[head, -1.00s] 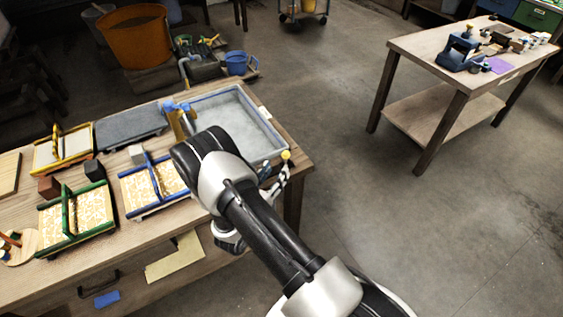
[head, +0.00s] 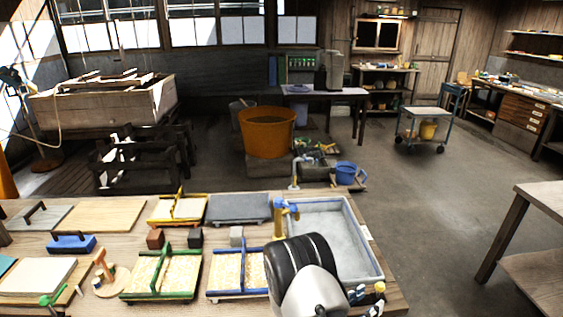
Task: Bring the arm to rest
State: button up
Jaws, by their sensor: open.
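My arm (head: 308,277) shows at the bottom of the head view, right of centre, as a black and white link. It stands in front of the right part of the near workbench (head: 390,285) and rises over the front left edge of the grey tray. My gripper is not in view; the arm's end is hidden or out of the picture.
On the workbench are a grey tray (head: 379,262), green-handled mould (head: 160,297), blue-handled mould (head: 235,292), yellow-handled frame (head: 178,209), dark slab (head: 239,208) and blue block (head: 71,245). An orange tub (head: 266,132) stands behind. Open floor (head: 430,210) lies to the right.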

jog(key=s+d+r+m+g+y, duration=0.2)
jog(key=s+r+m+g, duration=0.4)
jog(key=s+r+m, duration=0.25)
jog(key=s+d+r+m+g+y, duration=0.25)
jog(key=s+r+m+g, duration=0.25)
jog(key=s+r+m, duration=0.4)
jog(key=s+a+r+m+t+y, duration=0.3)
jog(key=s+a+r+m+y, duration=0.1)
jog(key=a, duration=0.4)
jog(key=s+a+r+m+t+y, duration=0.3)
jog(key=s+a+r+y, duration=0.1)
jog(key=a+y, duration=0.3)
jog(key=shift+s+a+r+m+t, duration=0.25)
jog(key=shift+s+a+m+t, duration=0.1)
jog(key=shift+s+a+t, duration=0.15)
jog(key=shift+a, duration=0.1)
